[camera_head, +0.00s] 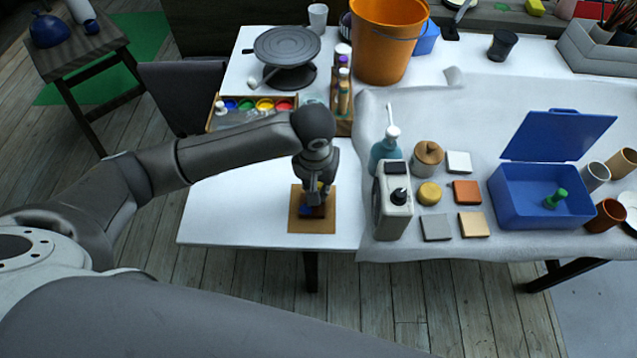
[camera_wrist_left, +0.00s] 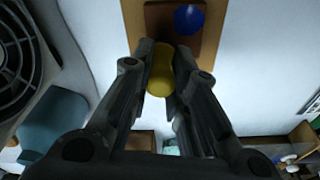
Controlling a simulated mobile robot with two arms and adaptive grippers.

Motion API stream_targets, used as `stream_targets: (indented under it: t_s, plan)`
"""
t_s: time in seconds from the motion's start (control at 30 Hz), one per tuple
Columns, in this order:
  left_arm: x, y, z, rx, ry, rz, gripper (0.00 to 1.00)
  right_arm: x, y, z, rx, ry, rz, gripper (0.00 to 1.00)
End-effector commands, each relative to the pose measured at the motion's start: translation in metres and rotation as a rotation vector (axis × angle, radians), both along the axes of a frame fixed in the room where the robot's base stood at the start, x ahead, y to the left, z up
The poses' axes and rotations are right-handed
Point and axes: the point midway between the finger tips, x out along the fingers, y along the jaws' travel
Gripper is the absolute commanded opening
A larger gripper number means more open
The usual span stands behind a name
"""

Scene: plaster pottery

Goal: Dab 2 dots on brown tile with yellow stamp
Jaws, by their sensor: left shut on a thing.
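My left gripper (camera_head: 318,197) is shut on a yellow stamp (camera_wrist_left: 160,72), which shows between the fingers in the left wrist view. The gripper points down over a brown tile (camera_wrist_left: 181,47) on a tan board (camera_head: 300,226) near the table's front edge. The tile is partly hidden by the gripper in the head view. A round blue mark (camera_wrist_left: 189,18) is on the tile, ahead of the stamp in the left wrist view. No yellow dot shows on the visible part of the tile. I cannot tell whether the stamp touches the tile.
A paint tray (camera_head: 217,124) with several colours lies behind my left arm. To the right stand a grey canister (camera_head: 393,218), a teal bottle (camera_head: 385,155), several small tiles and an open blue box (camera_head: 510,205) holding a green stamp (camera_head: 556,197). The white table (camera_head: 225,215) left of the board is clear.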

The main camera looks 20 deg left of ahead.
Motion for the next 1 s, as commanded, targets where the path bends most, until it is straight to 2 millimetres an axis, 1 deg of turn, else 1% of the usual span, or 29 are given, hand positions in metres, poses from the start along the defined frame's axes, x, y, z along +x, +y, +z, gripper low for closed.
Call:
stream_targets:
  t_s: [1.0]
  plan:
    - [0.0001, 0.0001, -0.0065, 0.0, 0.0, 0.0, 0.0, 0.0, -0.0026, -0.0084, -0.003, 0.0, 0.0, 0.0]
